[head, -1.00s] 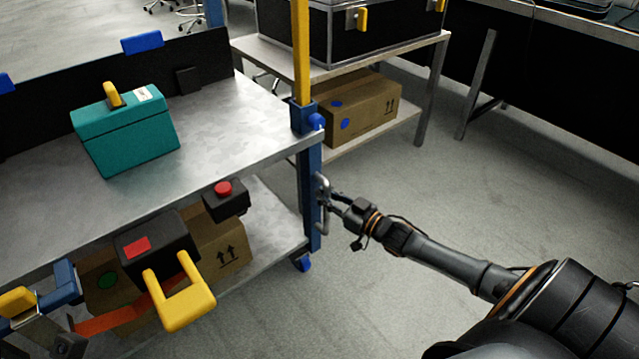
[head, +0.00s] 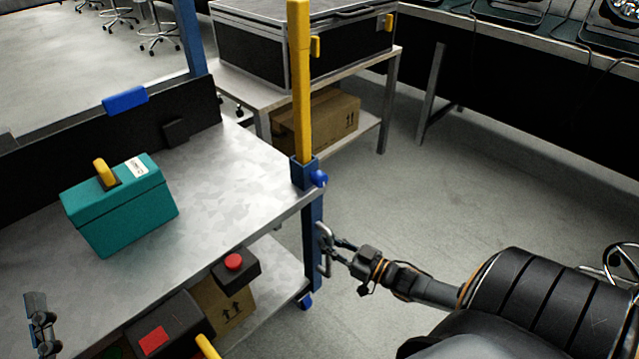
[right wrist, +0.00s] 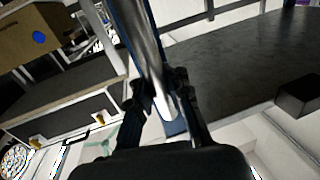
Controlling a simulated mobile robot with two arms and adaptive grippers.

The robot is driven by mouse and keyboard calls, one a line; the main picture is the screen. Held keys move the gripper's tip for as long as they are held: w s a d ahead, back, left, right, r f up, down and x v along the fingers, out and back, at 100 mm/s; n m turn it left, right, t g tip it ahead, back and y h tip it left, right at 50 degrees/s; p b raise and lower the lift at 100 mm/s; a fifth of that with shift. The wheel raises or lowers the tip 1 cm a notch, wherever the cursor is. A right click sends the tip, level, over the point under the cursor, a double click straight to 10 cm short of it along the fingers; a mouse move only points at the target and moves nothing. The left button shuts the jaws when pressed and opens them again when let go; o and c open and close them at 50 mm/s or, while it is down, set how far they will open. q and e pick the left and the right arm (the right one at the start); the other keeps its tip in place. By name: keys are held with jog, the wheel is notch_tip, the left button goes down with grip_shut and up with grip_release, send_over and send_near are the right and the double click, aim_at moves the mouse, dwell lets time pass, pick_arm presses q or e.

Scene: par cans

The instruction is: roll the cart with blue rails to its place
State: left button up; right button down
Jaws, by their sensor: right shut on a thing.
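The cart has a grey metal top (head: 235,185), a lower shelf, and a blue corner post (head: 314,240) with a yellow upper part (head: 300,85). A metal handle (head: 324,250) is fixed on the blue post. My right gripper (head: 334,247) is shut on this handle at the cart's right corner. In the right wrist view its fingers (right wrist: 165,88) close around a shiny bar next to the blue post, and the exact contact is partly hidden. A dark jointed piece at the lower left, over the cart top, looks like my left gripper (head: 40,322); its jaw state is unclear.
A teal toolbox (head: 120,207) sits on the cart top. A black box with a red button (head: 236,266) and a cardboard box (head: 222,303) are lower down. A table (head: 368,68) with a black case (head: 340,50) stands behind. Floor (head: 440,190) right of the cart is clear.

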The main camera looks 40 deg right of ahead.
pick_arm(q)
jog(key=shift+w+a+f+g+y, duration=0.1)
jog(key=shift+w+f+g+y, duration=0.2)
jog(key=shift+f+g, duration=0.45)
jog(key=shift+w+f+g+y, duration=0.2)
jog(key=shift+w+f+g, duration=0.15)
jog(key=shift+f, duration=0.7)
pick_arm(e)
jog(key=shift+v, duration=0.85)
jog(key=c, duration=1.3)
grip_release()
jog(key=v, duration=1.2)
